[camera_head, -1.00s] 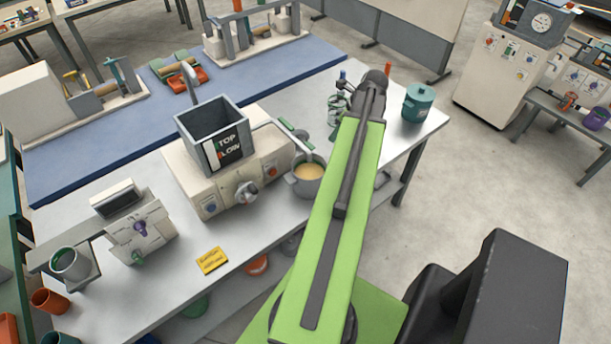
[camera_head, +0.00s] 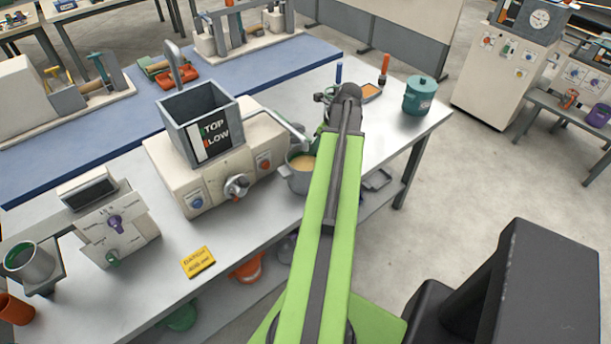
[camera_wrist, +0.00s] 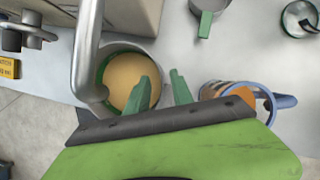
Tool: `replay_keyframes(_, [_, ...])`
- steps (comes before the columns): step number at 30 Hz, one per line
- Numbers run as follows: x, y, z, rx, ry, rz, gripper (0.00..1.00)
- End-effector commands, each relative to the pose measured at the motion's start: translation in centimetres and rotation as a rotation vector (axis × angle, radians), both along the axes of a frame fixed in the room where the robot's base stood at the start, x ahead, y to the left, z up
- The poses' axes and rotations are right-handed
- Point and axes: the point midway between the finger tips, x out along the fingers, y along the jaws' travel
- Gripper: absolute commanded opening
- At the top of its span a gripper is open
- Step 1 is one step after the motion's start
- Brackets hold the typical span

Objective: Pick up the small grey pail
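A small grey pail (camera_head: 297,182) with tan contents stands on the table under the curved spout, beside the cream machine. In the wrist view the pail (camera_wrist: 104,70) is round, with a grey rim, and the spout pipe covers its left edge. In the head view my arm mostly hides the fingers.
The cream machine (camera_head: 215,181) with a grey hopper (camera_head: 190,108) is left of the pail. A blue-handled cup (camera_wrist: 281,101) is close right of my fingers. A grey mug (camera_wrist: 207,17) stands beyond. A teal lidded pot (camera_head: 419,97) is at the table's right end.

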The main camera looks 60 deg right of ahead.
Motion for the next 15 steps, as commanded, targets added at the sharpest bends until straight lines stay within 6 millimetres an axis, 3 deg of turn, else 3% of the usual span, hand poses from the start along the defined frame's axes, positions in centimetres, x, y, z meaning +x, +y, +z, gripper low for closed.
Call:
replay_keyframes(1, [0.3,0.2,-1.9,0.0,0.0,0.001,0.28])
replay_keyframes(4, [1.0,0.2,-3.2,0.0,0.0,0.001,0.28])
replay_keyframes(11, [1.2,0.3,-2.9,0.0,0.0,0.0,0.28])
replay_keyframes(15, [1.1,0.3,-2.9,0.0,0.0,0.0,0.12])
